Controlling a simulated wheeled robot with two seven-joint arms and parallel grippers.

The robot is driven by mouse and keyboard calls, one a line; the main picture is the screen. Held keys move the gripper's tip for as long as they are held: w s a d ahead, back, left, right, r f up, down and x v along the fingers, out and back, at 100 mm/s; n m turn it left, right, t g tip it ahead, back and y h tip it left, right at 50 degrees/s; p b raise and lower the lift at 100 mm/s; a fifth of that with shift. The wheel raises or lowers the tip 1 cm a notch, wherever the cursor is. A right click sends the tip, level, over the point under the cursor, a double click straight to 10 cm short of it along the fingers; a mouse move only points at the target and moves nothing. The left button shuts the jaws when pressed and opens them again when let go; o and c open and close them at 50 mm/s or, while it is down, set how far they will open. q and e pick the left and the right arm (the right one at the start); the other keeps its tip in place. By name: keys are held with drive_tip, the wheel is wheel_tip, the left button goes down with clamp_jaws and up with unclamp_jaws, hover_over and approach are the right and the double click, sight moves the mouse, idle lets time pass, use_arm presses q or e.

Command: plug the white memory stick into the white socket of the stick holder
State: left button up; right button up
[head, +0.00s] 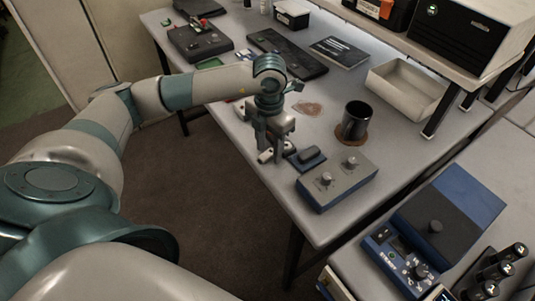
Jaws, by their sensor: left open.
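My left gripper (273,148) points down over the front edge of the grey table, with its fingers apart. A small white piece (265,156) lies under and just left of the fingertips; it may be the white memory stick, but it is too small to be sure. Close to the right of the fingers is a small blue base with a dark block (309,154) on it, possibly the stick holder. I cannot make out a white socket; the gripper hides part of this area. My right gripper is not in view.
A blue-grey box with two knobs (337,183) stands right of the gripper. A black mug (354,121) stands on a brown coaster behind it. A cream tray (406,90) and a dark keyboard-like slab (287,54) lie farther back.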

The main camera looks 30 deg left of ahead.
sight(269, 152)
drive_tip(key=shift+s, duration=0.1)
use_arm(q)
clamp_jaws()
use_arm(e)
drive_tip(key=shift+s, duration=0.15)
use_arm(q)
drive_tip(key=shift+r, duration=0.15)
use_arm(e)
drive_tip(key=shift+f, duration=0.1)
